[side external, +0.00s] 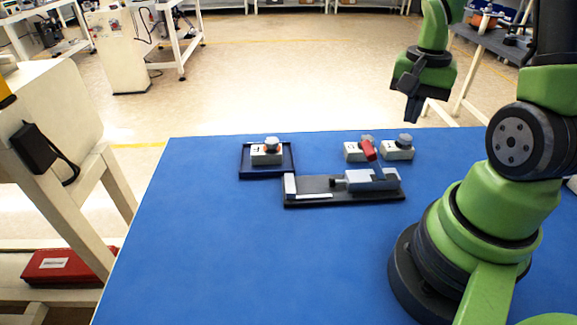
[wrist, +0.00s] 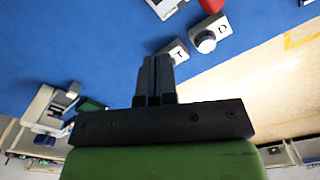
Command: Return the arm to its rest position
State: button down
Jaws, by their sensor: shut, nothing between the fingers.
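My gripper (side external: 413,108) hangs in the air above the back right edge of the blue table in the side external view, with its fingers pointing down. In the wrist view the two dark fingers of my gripper (wrist: 156,75) are together with nothing between them. My green arm rises from its base at the right of the table. Nothing touches the gripper.
A dark blue tray (side external: 244,174) holds a white block with a grey knob (side external: 265,158). Two similar blocks (side external: 355,152) (side external: 397,153) stand at the back right. A grey clamp fixture with a red handle (side external: 372,181) lies in front of them. The table's left and front (side external: 230,250) are clear.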

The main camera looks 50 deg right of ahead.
jog(key=s+a+r+n+t+y, duration=0.2)
jog(key=a+r+n+t, duration=0.5)
jog(key=a+r+n, duration=0.4)
jog(key=a+r, duration=0.4)
jog(key=a, duration=0.3)
jog(key=shift+s+r, duration=0.25)
